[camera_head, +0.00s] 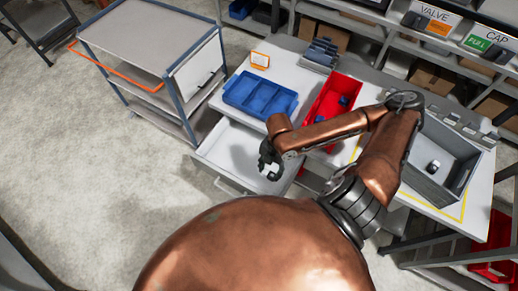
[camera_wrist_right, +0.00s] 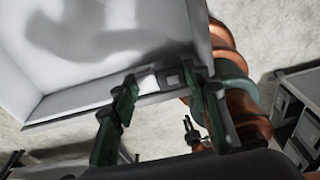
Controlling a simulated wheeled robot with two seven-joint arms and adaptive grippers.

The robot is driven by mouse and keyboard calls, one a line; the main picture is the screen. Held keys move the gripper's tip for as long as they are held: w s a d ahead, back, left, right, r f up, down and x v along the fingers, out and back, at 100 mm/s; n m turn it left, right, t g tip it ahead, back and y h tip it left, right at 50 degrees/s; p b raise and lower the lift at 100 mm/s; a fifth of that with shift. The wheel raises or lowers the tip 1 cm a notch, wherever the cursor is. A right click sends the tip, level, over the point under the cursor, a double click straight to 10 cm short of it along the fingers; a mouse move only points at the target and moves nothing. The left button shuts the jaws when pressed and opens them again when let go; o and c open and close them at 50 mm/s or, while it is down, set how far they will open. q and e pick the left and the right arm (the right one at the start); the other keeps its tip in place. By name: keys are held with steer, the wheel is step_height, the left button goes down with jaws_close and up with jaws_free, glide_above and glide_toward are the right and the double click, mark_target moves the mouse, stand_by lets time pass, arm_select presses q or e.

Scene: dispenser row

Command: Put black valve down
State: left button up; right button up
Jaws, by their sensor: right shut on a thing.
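My right gripper (camera_head: 268,158) hangs over the open white drawer (camera_head: 222,150), below the front of the table. It is shut on a small grey and dark block, which I take to be the black valve (camera_wrist_right: 172,78); this shows between the dark green fingers in the right wrist view, close to the right finger. In the head view a small pale and dark part (camera_head: 273,173) shows under the gripper, too small to make out well. The drawer's inside looks empty, with my arm's shadow on it.
A blue divided tray (camera_head: 259,95) and a red bin (camera_head: 323,113) stand on the table behind the drawer. A grey bin (camera_head: 462,185) with a small dark and white part stands at the right. A grey cart (camera_head: 150,38) stands left of the drawer.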

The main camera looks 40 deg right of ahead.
steer(key=shift+w+f, duration=0.15)
steer(key=shift+f, duration=0.05)
steer(key=w+f, duration=0.2)
steer(key=w, duration=0.2)
steer(key=w+a+f, duration=0.1)
steer(key=w+f, duration=0.2)
steer(key=w, duration=0.1)
steer(key=w+a+f, duration=0.1)
steer(key=w+f, duration=0.2)
steer(key=w, duration=0.1)
steer(key=shift+f, duration=0.2)
steer(key=shift+w+f, duration=0.55)
steer(key=shift+f, duration=0.1)
arm_select(q)
steer(key=shift+s+d+f, duration=0.15)
steer(key=shift+s+f, duration=0.1)
steer(key=shift+s, duration=0.3)
arm_select(e)
steer(key=shift+f, duration=1.5)
arm_select(q)
steer(key=shift+b, duration=0.3)
arm_select(e)
steer(key=shift+f, duration=0.15)
steer(key=o, duration=1.2)
